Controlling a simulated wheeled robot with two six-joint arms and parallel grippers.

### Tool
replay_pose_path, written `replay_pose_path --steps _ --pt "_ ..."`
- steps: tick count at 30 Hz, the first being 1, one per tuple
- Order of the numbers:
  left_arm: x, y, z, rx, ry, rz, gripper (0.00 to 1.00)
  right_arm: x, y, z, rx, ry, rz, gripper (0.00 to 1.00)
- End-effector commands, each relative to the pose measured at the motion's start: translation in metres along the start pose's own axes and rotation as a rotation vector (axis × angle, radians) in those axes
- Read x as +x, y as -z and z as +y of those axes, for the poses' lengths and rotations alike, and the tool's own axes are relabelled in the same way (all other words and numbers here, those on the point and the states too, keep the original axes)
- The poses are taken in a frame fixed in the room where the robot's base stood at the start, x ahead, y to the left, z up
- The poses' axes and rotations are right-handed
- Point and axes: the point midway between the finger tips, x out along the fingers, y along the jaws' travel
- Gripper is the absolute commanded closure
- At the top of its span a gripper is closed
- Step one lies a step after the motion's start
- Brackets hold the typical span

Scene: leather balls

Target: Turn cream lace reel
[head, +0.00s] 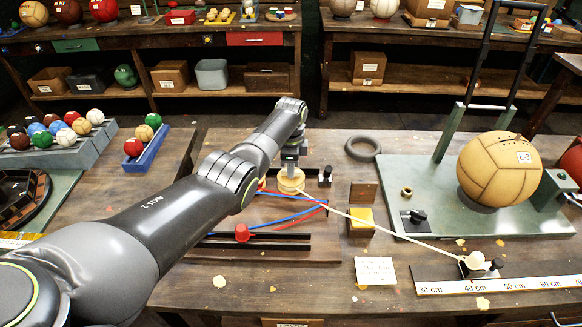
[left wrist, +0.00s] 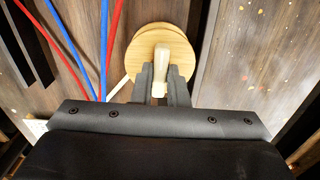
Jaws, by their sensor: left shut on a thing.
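The cream lace reel (head: 291,181) is a round, pale wooden reel standing on a wooden board on the bench. In the left wrist view the reel (left wrist: 181,38) shows as a disc with a pale upright handle (left wrist: 161,66) near its front edge. My left gripper (left wrist: 162,92) is shut on this handle, with a dark finger on each side. In the head view my left gripper (head: 291,164) comes down onto the reel from above. My right gripper does not show.
Blue and red strips (head: 285,217) and a dark rail with a red knob (head: 242,233) lie left of and below the reel. A yellow block (head: 360,217), a grey ring (head: 363,148) and a ruler (head: 510,284) lie to the right. A large tan ball (head: 500,168) sits on a green plate.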

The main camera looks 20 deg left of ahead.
Motion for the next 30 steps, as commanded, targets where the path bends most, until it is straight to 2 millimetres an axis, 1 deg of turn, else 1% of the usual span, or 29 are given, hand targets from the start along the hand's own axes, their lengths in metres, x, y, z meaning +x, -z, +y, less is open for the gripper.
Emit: replay_pose_path --steps 3,4,8,16,20,23,26,30 --pt "-0.002 0.001 -0.002 0.001 0.005 0.002 1.00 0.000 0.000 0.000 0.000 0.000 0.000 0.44" --pt "-0.002 0.001 -0.002 0.001 0.005 0.002 0.83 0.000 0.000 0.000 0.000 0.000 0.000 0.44" --pt "-0.002 0.001 -0.001 0.000 0.004 0.002 0.66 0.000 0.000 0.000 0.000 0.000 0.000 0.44" --pt "-0.001 0.000 -0.001 -0.001 0.002 0.001 0.65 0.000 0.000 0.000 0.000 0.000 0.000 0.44" --pt "-0.006 0.000 -0.001 -0.001 0.003 0.001 0.65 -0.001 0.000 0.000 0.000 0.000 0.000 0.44" --pt "-0.016 0.000 -0.001 -0.001 0.004 0.002 0.65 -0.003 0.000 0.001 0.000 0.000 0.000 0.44" --pt "-0.032 0.000 -0.001 -0.002 0.005 0.002 0.65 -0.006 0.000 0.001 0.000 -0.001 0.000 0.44" --pt "-0.059 0.000 -0.001 -0.001 0.007 0.002 0.65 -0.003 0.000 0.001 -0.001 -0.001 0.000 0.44"
